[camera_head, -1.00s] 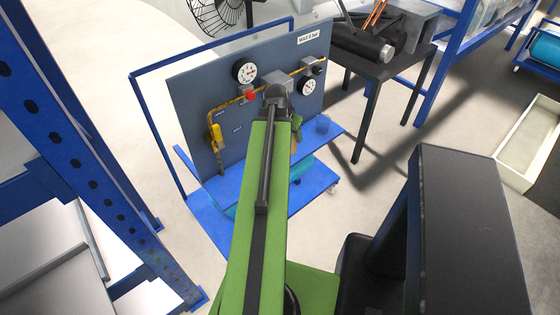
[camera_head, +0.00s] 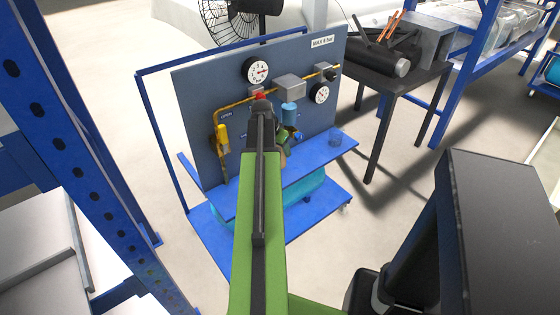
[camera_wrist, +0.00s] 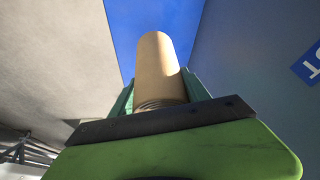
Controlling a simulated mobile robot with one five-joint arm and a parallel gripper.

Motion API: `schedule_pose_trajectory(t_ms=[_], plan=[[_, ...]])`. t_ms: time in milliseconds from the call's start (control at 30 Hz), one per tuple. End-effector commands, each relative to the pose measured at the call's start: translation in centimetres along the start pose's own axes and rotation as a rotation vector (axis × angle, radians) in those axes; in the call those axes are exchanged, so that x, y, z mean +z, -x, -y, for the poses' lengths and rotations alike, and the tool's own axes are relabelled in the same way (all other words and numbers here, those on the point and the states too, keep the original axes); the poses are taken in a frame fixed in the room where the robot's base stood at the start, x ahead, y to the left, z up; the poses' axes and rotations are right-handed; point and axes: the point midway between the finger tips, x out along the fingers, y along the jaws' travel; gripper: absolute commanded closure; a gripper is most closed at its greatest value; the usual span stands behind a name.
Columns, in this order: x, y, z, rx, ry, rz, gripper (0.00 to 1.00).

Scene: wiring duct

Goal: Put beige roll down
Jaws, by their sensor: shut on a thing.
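The beige roll (camera_wrist: 158,62) stands up between the green fingers of my gripper (camera_wrist: 160,90) in the wrist view. My gripper is shut on it. Beyond the roll's far end is a blue surface (camera_wrist: 150,14). In the head view my arm hides most of my gripper (camera_head: 286,146), and only a small part of the roll shows. My gripper is in front of the grey gauge panel and over the blue shelf (camera_head: 312,167) of the cart. I cannot tell whether the roll touches the shelf.
The panel (camera_head: 195,105) carries gauges, a yellow pipe and a light blue cylinder (camera_head: 289,113) close to my gripper. A dark table (camera_head: 395,90) is at the right, and a blue rack upright (camera_head: 75,150) at the left.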

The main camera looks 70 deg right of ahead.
Motion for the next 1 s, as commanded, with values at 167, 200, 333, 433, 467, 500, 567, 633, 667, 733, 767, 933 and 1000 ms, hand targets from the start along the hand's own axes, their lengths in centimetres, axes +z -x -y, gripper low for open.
schedule_pose_trajectory(t_ms=[167,200,333,433,467,500,567,633,667,733,767,933,1000], plan=[[0.8,-2.0,-0.1,0.0,0.0,0.0,0.86],[1.1,-2.7,-0.1,0.0,0.0,0.0,0.86],[1.7,-4.1,-0.1,0.0,0.0,0.0,0.86],[1.5,-3.7,-0.1,0.0,0.0,0.0,0.86],[1.5,-3.6,-0.1,0.0,0.0,0.0,0.86],[1.5,-3.6,-0.1,0.0,0.0,0.0,0.86],[1.5,-3.6,-0.1,0.0,0.0,0.0,0.86],[1.6,-3.9,-0.1,0.0,0.0,0.0,0.86],[1.7,-4.0,-0.1,0.0,0.0,0.0,0.86],[1.6,-3.9,-0.1,0.0,0.0,0.0,0.41],[1.6,-3.9,-0.1,0.0,0.0,0.0,0.37],[1.6,-3.9,-0.1,0.0,0.0,0.0,0.24],[1.6,-3.9,-0.1,0.0,0.0,0.0,0.24]])
